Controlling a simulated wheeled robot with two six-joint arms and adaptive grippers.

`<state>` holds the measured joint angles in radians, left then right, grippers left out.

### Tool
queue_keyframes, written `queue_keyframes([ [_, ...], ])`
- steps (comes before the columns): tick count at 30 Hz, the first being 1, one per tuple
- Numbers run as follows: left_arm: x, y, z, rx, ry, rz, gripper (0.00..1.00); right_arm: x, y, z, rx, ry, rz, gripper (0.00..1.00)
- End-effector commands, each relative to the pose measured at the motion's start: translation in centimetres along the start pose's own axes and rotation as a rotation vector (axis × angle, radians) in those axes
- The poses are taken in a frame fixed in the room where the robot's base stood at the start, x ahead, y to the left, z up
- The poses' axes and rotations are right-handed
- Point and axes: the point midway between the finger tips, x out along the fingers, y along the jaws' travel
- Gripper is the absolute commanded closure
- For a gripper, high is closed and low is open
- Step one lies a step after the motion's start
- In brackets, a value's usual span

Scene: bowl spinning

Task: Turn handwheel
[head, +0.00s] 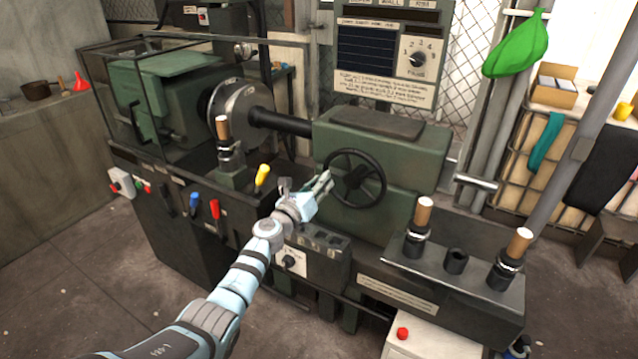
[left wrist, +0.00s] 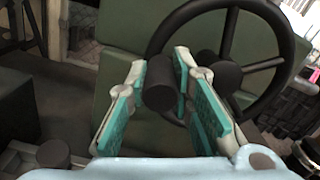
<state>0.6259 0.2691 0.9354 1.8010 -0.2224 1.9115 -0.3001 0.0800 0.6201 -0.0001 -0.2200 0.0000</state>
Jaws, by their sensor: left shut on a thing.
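The handwheel (head: 354,179) is a black spoked wheel on the front of the green tailstock housing (head: 405,150). My left gripper (head: 325,183) is at the wheel's left side. In the left wrist view, the wheel (left wrist: 228,73) fills the upper right, and a dark cylindrical handle (left wrist: 160,88) sticks out from it towards the camera. The teal-padded fingers of the left gripper (left wrist: 160,62) stand on both sides of this handle, shut on it. The handle's far end is partly hidden by the fingers. I do not see my right gripper.
Below the wheel is a control panel with a knob (head: 289,260). Wooden-handled tools (head: 418,228) stand on a ledge at the right. A lathe chuck (head: 240,110) is at the upper left.

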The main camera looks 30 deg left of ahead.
Motion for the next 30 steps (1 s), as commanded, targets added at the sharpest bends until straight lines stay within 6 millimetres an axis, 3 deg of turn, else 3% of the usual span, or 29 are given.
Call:
queue_keyframes([
  [1, -0.3, 0.13, -1.42, -0.003, 0.024, 0.001, 1.0, 0.07, 0.0, 0.01, 0.0, 0.0, 0.0, 0.59],
  [17, -0.3, 0.11, -1.43, -0.003, 0.024, 0.0, 1.0, 0.07, -0.01, 0.01, 0.0, 0.0, 0.0, 0.59],
  [18, -0.3, 0.11, -1.43, -0.004, 0.024, 0.0, 0.78, 0.07, 0.0, 0.02, 0.0, 0.0, 0.0, 0.59],
  [21, -0.3, 0.11, -1.44, -0.003, 0.024, 0.0, 0.62, 0.07, 0.0, 0.0, 0.0, 0.0, 0.0, 0.59],
  [30, -0.23, 0.17, -0.9, -0.002, 0.015, 0.002, 0.59, 0.04, 0.09, 0.0, 0.0, 0.0, 0.001, 0.59],
])
